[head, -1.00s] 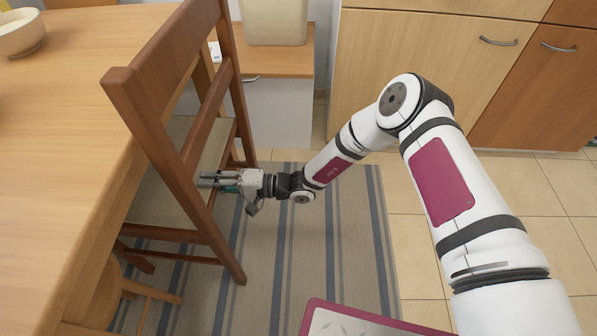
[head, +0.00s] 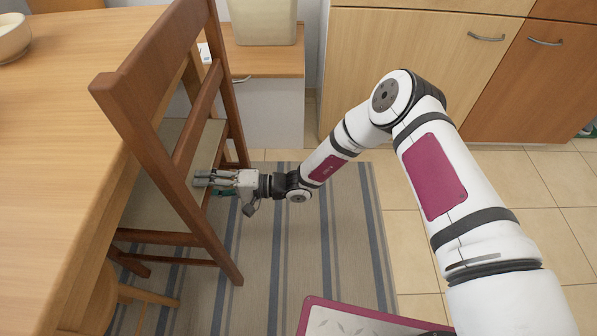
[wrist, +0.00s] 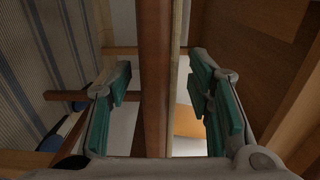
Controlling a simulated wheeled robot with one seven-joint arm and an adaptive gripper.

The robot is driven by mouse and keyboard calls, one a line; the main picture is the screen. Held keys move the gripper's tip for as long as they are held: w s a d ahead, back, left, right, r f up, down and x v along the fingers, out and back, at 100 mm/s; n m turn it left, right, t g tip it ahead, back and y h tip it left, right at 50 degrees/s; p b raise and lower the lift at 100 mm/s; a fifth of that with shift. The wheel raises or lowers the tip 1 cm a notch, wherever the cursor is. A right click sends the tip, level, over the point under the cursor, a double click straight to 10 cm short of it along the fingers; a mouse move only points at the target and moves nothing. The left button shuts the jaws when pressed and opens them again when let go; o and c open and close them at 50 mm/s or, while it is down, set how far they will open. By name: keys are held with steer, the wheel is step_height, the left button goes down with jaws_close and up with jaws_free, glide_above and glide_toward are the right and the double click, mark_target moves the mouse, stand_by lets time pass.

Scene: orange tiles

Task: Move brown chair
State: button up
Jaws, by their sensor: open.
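The brown wooden chair (head: 152,78) stands upright at the table's right edge in the head view, its backrest facing my arm. My gripper (head: 198,179) reaches in from the right at seat height, by the rear side of the backrest. Its fingers are apart. In the wrist view a long brown bar of the chair (wrist: 155,60) runs between the two green-padded fingers, with gaps visible on both sides. I cannot tell exactly how deep the bar sits between them. The chair's far legs are partly hidden.
The wooden table (head: 60,140) fills the left side, with a bowl (head: 12,38) on it. A striped rug (head: 300,245) lies under the chair and arm. Cabinets (head: 415,70) line the back. A lighter wooden chair or stool (head: 100,300) is at lower left. Tiled floor is open at right.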

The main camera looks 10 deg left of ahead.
steer(key=p+v, duration=0.1)
steer(key=v, duration=1)
steer(key=shift+d+p, duration=0.35)
